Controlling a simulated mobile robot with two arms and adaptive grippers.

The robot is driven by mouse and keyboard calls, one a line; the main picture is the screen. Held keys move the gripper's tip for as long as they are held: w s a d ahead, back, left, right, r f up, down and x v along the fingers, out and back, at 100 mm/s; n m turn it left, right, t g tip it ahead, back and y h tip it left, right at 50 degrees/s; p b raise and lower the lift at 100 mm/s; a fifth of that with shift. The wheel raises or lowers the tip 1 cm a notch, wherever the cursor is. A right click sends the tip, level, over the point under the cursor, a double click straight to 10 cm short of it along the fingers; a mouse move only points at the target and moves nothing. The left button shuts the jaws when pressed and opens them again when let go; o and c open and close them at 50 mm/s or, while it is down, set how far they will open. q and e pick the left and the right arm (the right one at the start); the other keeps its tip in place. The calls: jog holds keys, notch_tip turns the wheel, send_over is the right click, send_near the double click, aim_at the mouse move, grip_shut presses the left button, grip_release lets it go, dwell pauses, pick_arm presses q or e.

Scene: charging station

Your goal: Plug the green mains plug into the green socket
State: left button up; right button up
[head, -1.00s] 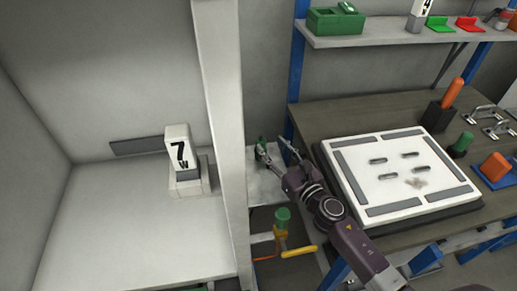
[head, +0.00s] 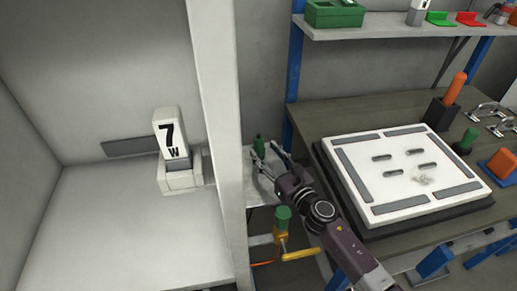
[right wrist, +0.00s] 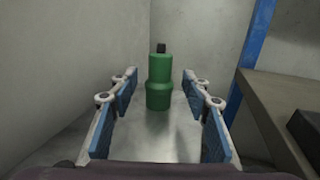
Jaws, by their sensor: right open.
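A green plug-shaped piece (right wrist: 159,80) with a small black top stands upright on a light grey surface in the right wrist view. My right gripper (head: 264,150) is open and empty. In the wrist view its two blue-padded fingers (right wrist: 160,92) are on either side of the green piece's line, apart from it. A second green piece (head: 283,218) sits above a yellow and orange fitting below the gripper. I cannot tell which is the socket. My left gripper is out of view.
A white post (head: 222,130) stands close left of the gripper. A white block marked 7 W (head: 168,135) is beyond it. A workbench (head: 330,120) with a white panel (head: 358,160) is on the right, below a shelf (head: 390,30).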

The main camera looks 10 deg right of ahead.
aim_at(262, 147)
jog(key=x, duration=0.5)
grip_shut()
dwell(0.3)
